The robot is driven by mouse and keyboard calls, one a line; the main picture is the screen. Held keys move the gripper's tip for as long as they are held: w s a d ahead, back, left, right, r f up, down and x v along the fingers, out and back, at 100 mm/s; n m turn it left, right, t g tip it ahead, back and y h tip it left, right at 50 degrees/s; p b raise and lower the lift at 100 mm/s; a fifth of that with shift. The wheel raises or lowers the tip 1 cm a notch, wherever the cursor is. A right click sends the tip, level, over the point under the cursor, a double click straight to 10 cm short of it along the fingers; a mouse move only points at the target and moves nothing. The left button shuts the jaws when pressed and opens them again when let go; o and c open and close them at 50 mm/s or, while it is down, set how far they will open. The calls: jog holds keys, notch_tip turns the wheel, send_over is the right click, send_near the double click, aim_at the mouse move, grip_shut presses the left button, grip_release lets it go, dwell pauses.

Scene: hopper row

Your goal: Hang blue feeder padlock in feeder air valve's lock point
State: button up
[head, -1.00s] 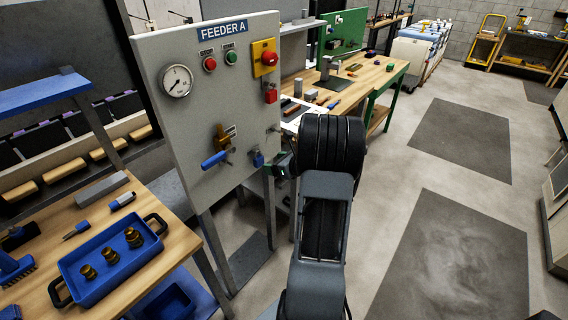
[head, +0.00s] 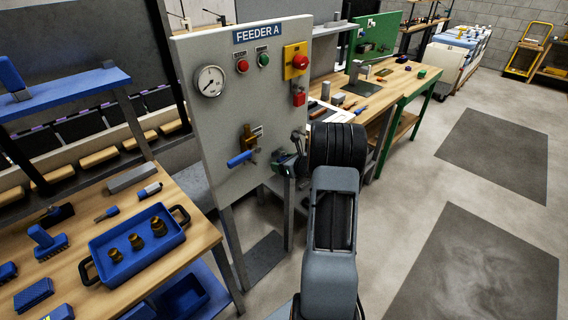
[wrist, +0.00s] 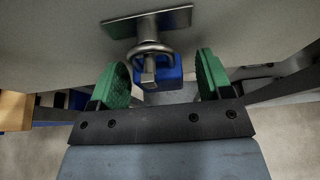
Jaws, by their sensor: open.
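In the wrist view, the blue padlock (wrist: 172,70) hangs at a grey metal plate (wrist: 148,22) with a metal loop, on the panel face. The loop and shackle overlap, so exactly how they link is unclear. My gripper (wrist: 162,64) is open, with one green finger pad on each side of the padlock and gaps between. In the head view, my gripper (head: 287,160) is at the panel's lower right and hides the padlock. The air valve (head: 248,138), brass with a blue handle (head: 241,159), is just left of it. Its lock point cannot be made out.
The FEEDER A panel (head: 215,125) carries a gauge (head: 210,81), buttons and a red emergency stop (head: 299,62) with a red tag-like block (head: 298,98) below. A blue tray (head: 100,268) with brass fittings sits on the wooden bench at left.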

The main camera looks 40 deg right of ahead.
jog(key=c, duration=1)
jog(key=o, duration=1)
jog(key=b+v, duration=0.1)
jog(key=v, duration=1.3)
jog(key=shift+b, duration=0.35)
jog(key=shift+w, duration=0.1)
